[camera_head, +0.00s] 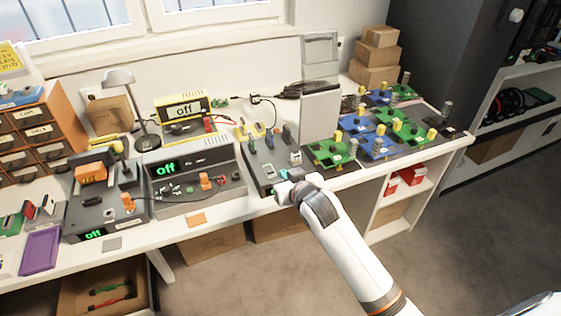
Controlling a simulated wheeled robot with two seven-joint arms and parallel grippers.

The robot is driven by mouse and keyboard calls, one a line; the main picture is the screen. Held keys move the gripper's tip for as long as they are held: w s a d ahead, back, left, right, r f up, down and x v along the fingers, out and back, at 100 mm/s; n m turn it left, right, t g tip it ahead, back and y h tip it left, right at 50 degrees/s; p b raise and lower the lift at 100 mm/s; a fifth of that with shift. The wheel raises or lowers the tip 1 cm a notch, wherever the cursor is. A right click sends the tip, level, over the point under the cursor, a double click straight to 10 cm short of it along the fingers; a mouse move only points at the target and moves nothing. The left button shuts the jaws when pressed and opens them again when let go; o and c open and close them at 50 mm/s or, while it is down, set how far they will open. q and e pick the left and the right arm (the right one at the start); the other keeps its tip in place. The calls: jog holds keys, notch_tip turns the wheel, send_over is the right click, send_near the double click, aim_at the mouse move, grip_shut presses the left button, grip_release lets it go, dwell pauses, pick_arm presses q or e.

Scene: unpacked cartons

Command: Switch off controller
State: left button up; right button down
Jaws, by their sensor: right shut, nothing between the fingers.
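A dark box with levers and switches on top (259,171), perhaps the controller, stands mid-bench. My right gripper (283,191) is shut and empty at its front edge; I cannot tell whether they touch. The gripper and wrist hide part of the box's front, and only a trace of green shows there. To the left, a grey device (226,158) shows a green "off". A dark device with orange parts (95,212) also reads "off" in green. A yellow-framed unit (160,125) behind reads "off". My left gripper is not in view.
Green and blue circuit boards (329,152) cover the bench's right side. A desk lamp (119,78), a drawer cabinet (51,118) and a purple tray (40,250) are left. Open floor lies in front.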

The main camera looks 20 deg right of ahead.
jog(key=shift+r, duration=0.95)
send_over(274, 177)
jog(key=f, duration=0.3)
jog(key=shift+w+a+f, duration=0.1)
jog(key=shift+w+f, duration=0.25)
jog(key=shift+f, duration=0.05)
jog(key=f, duration=0.2)
jog(key=shift+s+f, duration=0.25)
jog(key=shift+f, duration=0.15)
jog(key=shift+s+f, duration=0.1)
jog(key=shift+f, duration=0.5)
